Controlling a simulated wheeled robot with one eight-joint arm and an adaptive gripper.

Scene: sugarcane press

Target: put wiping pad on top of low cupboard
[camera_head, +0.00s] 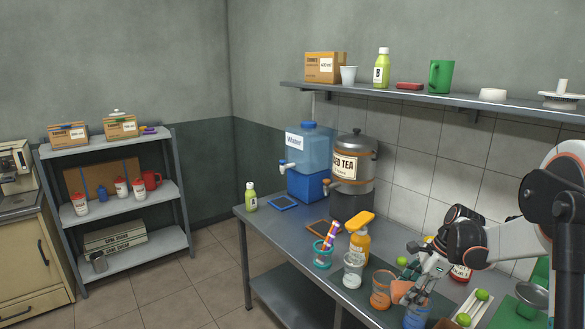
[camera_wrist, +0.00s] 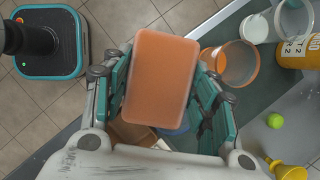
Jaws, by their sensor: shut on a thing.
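The wiping pad appears to be the flat orange block (camera_wrist: 160,78) between the two teal fingers of my gripper (camera_wrist: 163,92) in the wrist view. The fingers are shut on its sides. In the head view my gripper (camera_head: 416,284) is over the right front of the metal table, and a bit of the orange pad (camera_head: 401,291) shows at its tips. The low cupboard is likely the beige cabinet (camera_head: 32,250) at the far left, with a dark handle. Part of its top is cut off by the picture edge, and it is far from my gripper.
The metal table (camera_head: 285,232) holds an orange cup (camera_head: 381,291), a blue cup (camera_head: 416,317) under my gripper, bottles and a tea dispenser (camera_head: 353,165). A grey machine (camera_head: 14,165) stands on the cupboard. A shelf rack (camera_head: 120,200) stands beside it. The tiled floor between is clear.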

